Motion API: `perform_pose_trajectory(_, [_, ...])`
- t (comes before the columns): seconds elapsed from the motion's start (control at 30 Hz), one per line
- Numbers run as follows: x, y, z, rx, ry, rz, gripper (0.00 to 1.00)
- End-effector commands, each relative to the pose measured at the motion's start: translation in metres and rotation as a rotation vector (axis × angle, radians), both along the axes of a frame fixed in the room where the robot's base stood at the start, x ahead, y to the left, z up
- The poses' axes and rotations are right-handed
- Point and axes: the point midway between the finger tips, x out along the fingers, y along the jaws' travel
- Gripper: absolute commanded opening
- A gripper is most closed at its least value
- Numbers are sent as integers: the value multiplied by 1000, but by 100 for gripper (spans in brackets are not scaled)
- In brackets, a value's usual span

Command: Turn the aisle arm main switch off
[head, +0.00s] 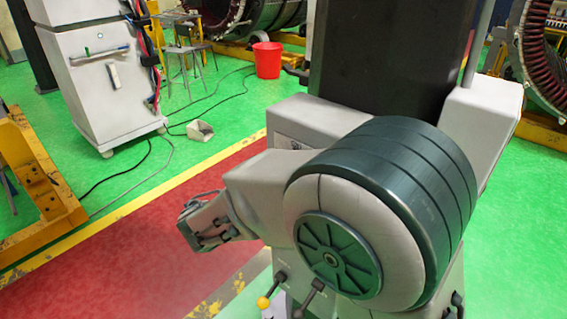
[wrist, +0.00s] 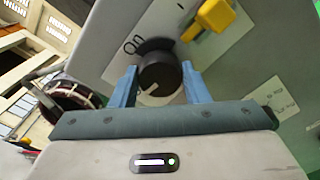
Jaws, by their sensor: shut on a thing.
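In the wrist view a round black rotary knob (wrist: 158,76) with a white pointer line sits on a light label plate on a grey panel (wrist: 105,35). The pointer line aims to the lower left of the picture. Dark lettering that looks like "ON" stands at the knob's upper left. My gripper (wrist: 160,72) has its blue fingers on either side of the knob and is shut on it. The knob's underside is partly hidden by the gripper body. The head view does not clearly show the knob or my fingers.
A yellow handle (wrist: 212,17) sticks out close to the right of the knob. The head view shows a lever with a yellow ball (head: 263,303), a white cabinet (head: 100,85), a red bucket (head: 267,60) and a yellow frame (head: 35,175). The red floor lane (head: 130,245) is clear.

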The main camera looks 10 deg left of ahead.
Motion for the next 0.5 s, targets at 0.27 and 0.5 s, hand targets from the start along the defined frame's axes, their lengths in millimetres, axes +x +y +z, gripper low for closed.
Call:
perform_pose_trajectory(0.27, [0, 0, 0, -92, 57, 1, 19])
perform_pose_trajectory(0.5, [0, 0, -1, -115, 70, 1, 19])
